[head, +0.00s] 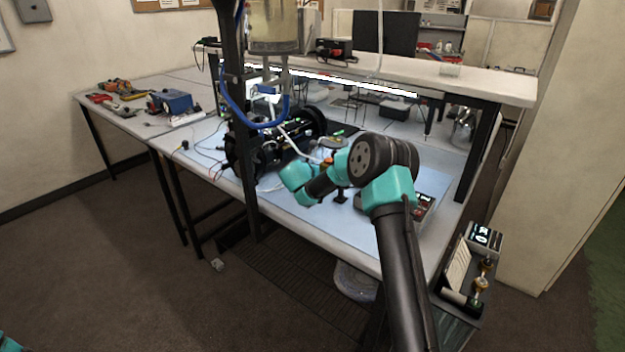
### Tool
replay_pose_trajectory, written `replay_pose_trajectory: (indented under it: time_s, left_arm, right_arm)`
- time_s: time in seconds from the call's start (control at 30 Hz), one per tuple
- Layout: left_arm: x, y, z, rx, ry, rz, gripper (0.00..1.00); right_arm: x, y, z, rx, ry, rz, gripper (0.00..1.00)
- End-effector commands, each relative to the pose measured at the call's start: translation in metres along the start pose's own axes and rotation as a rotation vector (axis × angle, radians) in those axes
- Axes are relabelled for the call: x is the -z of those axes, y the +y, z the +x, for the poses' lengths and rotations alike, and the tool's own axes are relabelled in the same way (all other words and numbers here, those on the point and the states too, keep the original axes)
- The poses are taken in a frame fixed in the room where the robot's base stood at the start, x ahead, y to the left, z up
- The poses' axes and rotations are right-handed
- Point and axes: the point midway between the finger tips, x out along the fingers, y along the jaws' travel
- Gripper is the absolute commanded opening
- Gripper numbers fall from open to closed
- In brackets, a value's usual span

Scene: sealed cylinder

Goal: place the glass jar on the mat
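A light blue mat (345,240) covers much of the workbench top. No glass jar can be made out with certainty; a small clear container (450,70) stands on the raised shelf at the back right and may be it. My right arm reaches in from the lower right over the bench, its teal and black wrist bent above the mat. The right gripper's fingers cannot be made out against the wrist and the clutter. Only a teal bit of my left arm shows in the bottom left corner; its gripper is out of view.
A black cylindrical apparatus (262,148) with hoses and cables lies on the mat's left part. A clear-walled vessel (272,25) hangs above, beside a dark post (240,130). A small dark device (422,206) sits right of my wrist. The mat's front strip is clear.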

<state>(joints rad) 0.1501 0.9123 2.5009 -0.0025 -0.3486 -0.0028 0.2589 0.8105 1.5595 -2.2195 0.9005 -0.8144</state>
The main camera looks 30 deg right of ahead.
Motion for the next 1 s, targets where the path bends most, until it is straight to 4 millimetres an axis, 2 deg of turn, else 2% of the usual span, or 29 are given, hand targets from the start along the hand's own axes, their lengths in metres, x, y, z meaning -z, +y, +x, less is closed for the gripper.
replay_pose_trajectory:
  time_s: [0.1, 0.53, 1.0]
  left_arm:
    - [0.0, 0.0, 0.0, 0.0, 0.0, 0.0, 0.43]
    - [0.0, 0.0, 0.0, 0.0, 0.0, 0.0, 0.43]
    - [0.0, 0.0, 0.0, 0.0, 0.0, 0.0, 0.43]
  right_arm:
    - [0.0, 0.0003, 0.0051, 0.0, -0.001, -0.001, 0.98]
    - [-0.0001, 0.0003, 0.0047, 0.0, 0.0, -0.001, 0.98]
    - [-0.0001, 0.0003, 0.0046, -0.001, 0.0, -0.001, 0.54]
